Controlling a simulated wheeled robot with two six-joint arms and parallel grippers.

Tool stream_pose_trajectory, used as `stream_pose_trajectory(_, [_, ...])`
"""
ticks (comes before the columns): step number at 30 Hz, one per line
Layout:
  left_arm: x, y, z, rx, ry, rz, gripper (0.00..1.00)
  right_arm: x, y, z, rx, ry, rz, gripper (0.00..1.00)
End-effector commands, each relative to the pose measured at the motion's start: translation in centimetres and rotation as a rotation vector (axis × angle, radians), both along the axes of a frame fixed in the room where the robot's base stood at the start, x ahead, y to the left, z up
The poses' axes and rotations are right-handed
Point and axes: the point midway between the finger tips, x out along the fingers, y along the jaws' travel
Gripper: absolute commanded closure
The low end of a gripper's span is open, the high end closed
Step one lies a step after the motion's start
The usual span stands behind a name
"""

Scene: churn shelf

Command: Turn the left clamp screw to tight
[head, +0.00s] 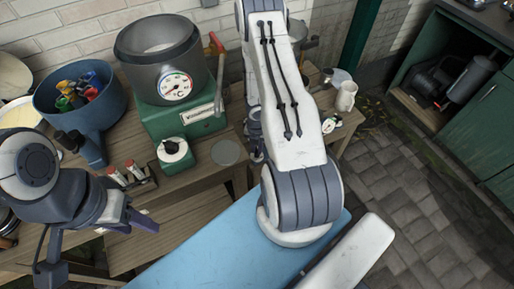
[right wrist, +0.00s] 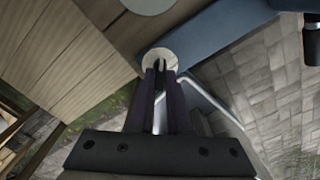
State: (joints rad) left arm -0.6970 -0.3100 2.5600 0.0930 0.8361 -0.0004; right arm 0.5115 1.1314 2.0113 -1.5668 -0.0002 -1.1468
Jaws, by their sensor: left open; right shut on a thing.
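In the right wrist view my right gripper (right wrist: 165,82) has its two dark fingers close together, shut on a part at a round pale metal disc (right wrist: 151,60). I take this to be the clamp screw; the fingers cover much of it, and its tightness cannot be read. It sits where a blue-grey metal piece (right wrist: 215,30) meets the wooden boards. In the head view my right arm hides the right gripper and the screw. My left gripper (head: 132,217) is open and empty at the lower left, over the wooden bench.
The green churn machine (head: 190,118) with its dial and red-tipped lever stands on the wooden bench (head: 190,196). A blue bowl (head: 52,102) with colourful items is left of it. A small green box with a knob (head: 174,150) sits in front. Paved floor (head: 400,180) lies open at right.

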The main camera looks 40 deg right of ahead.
Motion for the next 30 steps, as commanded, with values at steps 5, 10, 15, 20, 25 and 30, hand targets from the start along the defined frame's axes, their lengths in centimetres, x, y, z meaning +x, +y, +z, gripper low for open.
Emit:
stream_pose_trajectory(5, [0.00,0.00,-0.01,0.000,0.000,0.000,0.50,0.07,-0.06,0.01,-0.001,-0.002,-0.169,1.00])
stream_pose_trajectory(10, [0.00,0.00,-0.01,0.000,0.000,0.000,0.50,0.08,-0.07,0.01,-0.001,-0.002,-0.330,1.00])
stream_pose_trajectory(15, [0.00,0.00,-0.01,0.000,0.000,0.000,0.50,0.07,-0.08,0.01,-0.001,-0.002,-0.488,1.00])
stream_pose_trajectory(20, [0.00,0.00,-0.01,0.000,0.000,0.000,0.50,0.08,-0.09,0.01,-0.002,-0.002,-0.622,1.00])
stream_pose_trajectory(25, [0.00,0.00,-0.01,0.000,0.000,0.000,0.50,0.08,-0.10,0.02,-0.002,-0.001,-0.737,1.00])
stream_pose_trajectory(30, [0.00,0.00,-0.01,0.000,0.000,0.000,0.50,0.07,-0.11,0.02,-0.002,-0.001,-0.818,1.00])
